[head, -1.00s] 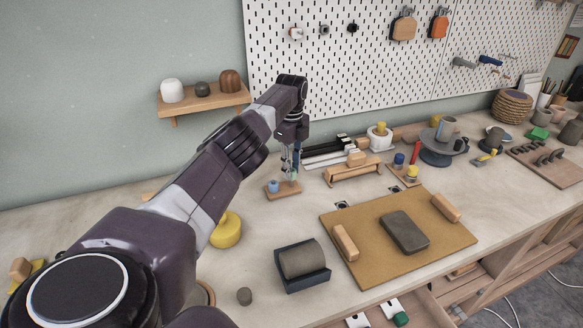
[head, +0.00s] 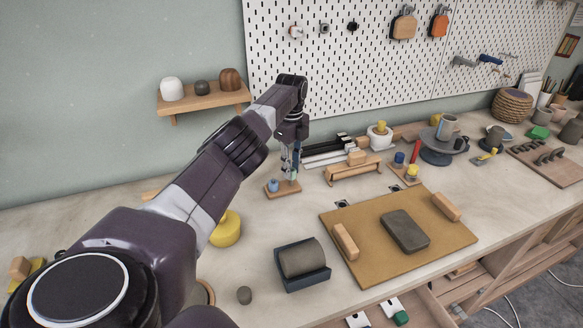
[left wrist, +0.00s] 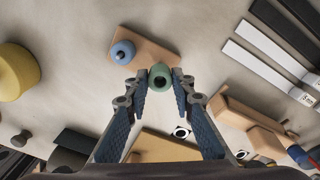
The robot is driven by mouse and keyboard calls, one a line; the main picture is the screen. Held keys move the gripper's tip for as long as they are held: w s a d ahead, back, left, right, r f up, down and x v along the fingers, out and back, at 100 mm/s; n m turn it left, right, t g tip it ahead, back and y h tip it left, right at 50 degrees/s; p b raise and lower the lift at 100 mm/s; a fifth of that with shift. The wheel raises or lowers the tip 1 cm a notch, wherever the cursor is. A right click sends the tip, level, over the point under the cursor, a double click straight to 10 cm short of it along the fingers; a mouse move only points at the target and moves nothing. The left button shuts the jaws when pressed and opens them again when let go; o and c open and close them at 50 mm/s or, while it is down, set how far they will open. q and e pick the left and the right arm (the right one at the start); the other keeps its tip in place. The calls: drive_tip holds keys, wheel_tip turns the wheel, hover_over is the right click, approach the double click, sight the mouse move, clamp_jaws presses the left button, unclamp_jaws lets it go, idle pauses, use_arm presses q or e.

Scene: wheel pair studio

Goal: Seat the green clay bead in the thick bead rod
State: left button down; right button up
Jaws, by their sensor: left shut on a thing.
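My left gripper (head: 291,173) reaches down over a small wooden board (head: 283,191) at the middle of the bench. It is shut on the green clay bead (left wrist: 161,77), which has a dark round centre and sits between the fingertips in the left wrist view. A blue bead (left wrist: 123,52) stands on the left part of the board (left wrist: 152,46); it also shows in the head view (head: 272,185). The green bead overlaps the board's lower edge in the wrist view. The thick rod is not clearly visible, and I cannot tell whether the bead is around it. My right gripper is not in view.
A yellow round piece (head: 226,230) stands at the left. A tan mat (head: 370,270) with a grey slab (head: 405,231) lies in front.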

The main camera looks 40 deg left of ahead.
use_arm(q)
drive_tip(key=shift+f, duration=0.1)
drive_tip(key=shift+f+b, duration=1.35)
drive_tip(key=shift+f, duration=0.1)
drive_tip(key=c, duration=1.6)
unclamp_jaws()
drive_tip(key=shift+r, duration=0.1)
wheel_tip(320, 180, up, 12)
drive_tip(key=shift+f, duration=0.1)
